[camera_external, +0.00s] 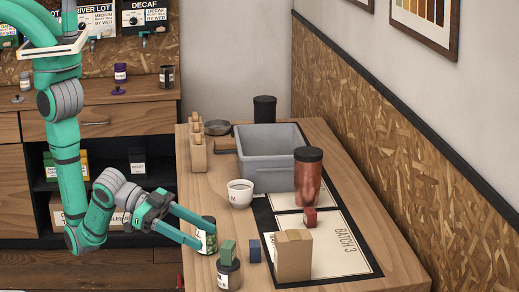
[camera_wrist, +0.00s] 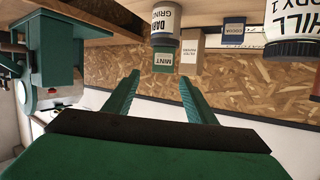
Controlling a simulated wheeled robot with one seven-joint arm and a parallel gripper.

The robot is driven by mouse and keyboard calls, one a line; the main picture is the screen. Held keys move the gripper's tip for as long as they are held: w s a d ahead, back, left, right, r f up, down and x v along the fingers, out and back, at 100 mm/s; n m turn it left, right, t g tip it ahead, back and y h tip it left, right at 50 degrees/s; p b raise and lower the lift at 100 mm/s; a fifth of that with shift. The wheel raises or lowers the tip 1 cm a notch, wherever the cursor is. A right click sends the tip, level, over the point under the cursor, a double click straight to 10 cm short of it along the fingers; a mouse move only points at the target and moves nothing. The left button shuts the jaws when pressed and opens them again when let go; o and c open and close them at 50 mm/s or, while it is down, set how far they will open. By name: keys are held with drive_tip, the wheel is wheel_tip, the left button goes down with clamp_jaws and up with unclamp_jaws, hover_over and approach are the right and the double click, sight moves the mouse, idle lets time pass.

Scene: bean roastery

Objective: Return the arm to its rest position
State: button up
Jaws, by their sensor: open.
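My gripper (camera_external: 207,236) is at the left edge of the wooden table in the external view, its two green fingers spread and pointing right. Both fingers show in the wrist view (camera_wrist: 160,85), with a gap and nothing held between them. My green arm hangs down on the left and bends forward at the elbow, so it is extended low. A labelled jar (camera_external: 209,246) is right at the fingertips in the external view; in the wrist view a labelled jar (camera_wrist: 293,32) is off to the right of the fingers. I cannot tell the exact clearance.
A dark-lidded jar (camera_external: 229,275) carries a green block (camera_external: 228,253), labelled MINT in the wrist view (camera_wrist: 164,59). A blue block (camera_external: 254,251), cardboard box (camera_external: 293,258), white mug (camera_external: 240,194), red-brown canister (camera_external: 307,180) and grey bin (camera_external: 266,165) share the table. Cabinets stand behind my arm.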

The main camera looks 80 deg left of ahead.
drive_tip(key=s+a+f+t, duration=0.2)
drive_tip(key=s+a+f, duration=0.1)
drive_tip(key=a, duration=0.8)
drive_tip(key=s+a+f+t, duration=0.2)
drive_tip(key=s+a, duration=0.1)
drive_tip(key=a, duration=0.8)
drive_tip(key=s+a+f+n+y, duration=0.3)
drive_tip(key=s+a+f, duration=0.1)
drive_tip(key=s+a, duration=0.3)
drive_tip(key=s+a+f+n+g+y, duration=0.1)
drive_tip(key=s+a+f+n+y, duration=0.2)
drive_tip(key=s+a, duration=0.4)
drive_tip(key=shift+a+f+y, duration=0.4)
drive_tip(key=shift+a+f, duration=0.3)
drive_tip(key=shift+a, duration=0.25)
